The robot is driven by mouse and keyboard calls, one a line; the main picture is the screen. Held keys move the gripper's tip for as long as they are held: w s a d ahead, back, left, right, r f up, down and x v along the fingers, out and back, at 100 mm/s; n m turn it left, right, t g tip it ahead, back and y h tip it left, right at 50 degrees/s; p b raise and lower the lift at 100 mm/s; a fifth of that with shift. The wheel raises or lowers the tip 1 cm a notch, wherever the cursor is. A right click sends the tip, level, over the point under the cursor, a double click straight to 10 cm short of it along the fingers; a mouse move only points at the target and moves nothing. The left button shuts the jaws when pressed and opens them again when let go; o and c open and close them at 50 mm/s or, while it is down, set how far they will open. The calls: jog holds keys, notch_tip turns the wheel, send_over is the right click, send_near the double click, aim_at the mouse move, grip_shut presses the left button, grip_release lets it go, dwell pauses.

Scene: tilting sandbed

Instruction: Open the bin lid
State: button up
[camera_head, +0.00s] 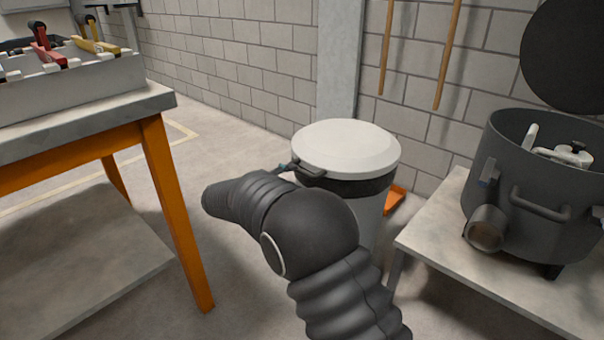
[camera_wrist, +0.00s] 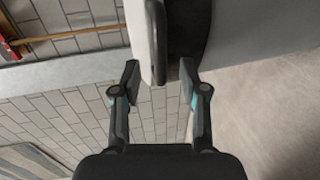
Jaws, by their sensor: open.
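The bin (camera_head: 368,205) is a light grey cylinder with a dark band below its rim, standing on the floor near the wall. Its round white lid (camera_head: 348,145) is shut. A dark handle (camera_head: 309,169) sticks out from the lid's left front edge. In the wrist view the handle (camera_wrist: 156,45) reaches between the fingertips of my gripper (camera_wrist: 159,76), which is open with one finger on each side. I see gaps beside the handle and no clear contact. In the head view my arm hides most of the gripper.
An orange-legged workbench (camera_head: 160,98) with a tool rack (camera_head: 70,80) stands at the left. A low table (camera_head: 450,232) with a dark open pot (camera_head: 540,185) stands close on the right. Two wooden poles lean on the block wall behind. Floor is clear between bench and bin.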

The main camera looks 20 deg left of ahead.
aim_at(300, 173)
jog(key=x, duration=0.6)
grip_shut()
